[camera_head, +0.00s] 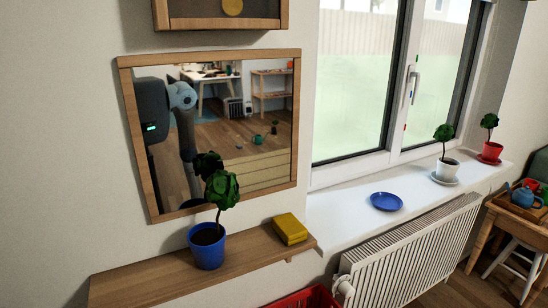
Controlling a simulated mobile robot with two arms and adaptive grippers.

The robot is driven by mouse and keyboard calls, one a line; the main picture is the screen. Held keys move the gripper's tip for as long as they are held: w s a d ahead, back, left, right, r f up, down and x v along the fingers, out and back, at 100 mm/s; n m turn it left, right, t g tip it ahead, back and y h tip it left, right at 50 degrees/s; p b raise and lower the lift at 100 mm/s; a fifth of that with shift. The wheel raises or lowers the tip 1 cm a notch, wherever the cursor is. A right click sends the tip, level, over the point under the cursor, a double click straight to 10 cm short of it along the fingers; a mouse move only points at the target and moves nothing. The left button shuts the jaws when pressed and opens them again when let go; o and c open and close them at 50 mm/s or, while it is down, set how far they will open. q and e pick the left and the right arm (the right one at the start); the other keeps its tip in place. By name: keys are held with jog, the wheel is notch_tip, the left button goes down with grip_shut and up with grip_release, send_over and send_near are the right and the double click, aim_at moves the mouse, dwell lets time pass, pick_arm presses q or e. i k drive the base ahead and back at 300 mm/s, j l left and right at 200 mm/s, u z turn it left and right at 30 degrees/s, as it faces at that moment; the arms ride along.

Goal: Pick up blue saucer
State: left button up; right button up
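The blue saucer (386,201) lies flat and empty on the white windowsill (345,220), left of the white pot. Nothing covers it in the head view. A blue pot (207,252) with a green plant stands on the wooden shelf (150,279) to the left, apart from the saucer. Neither of my grippers shows directly in the head view. Part of my body appears in the wall mirror (245,95).
A yellow box (290,229) sits at the shelf's right end. A white potted plant (447,170) and a red potted plant (491,151) stand farther right on the sill. A radiator (415,250) is below the sill, and a red crate (308,299) is under the shelf.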

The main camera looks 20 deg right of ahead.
aim_at(382, 201)
jog(key=z, duration=1.25)
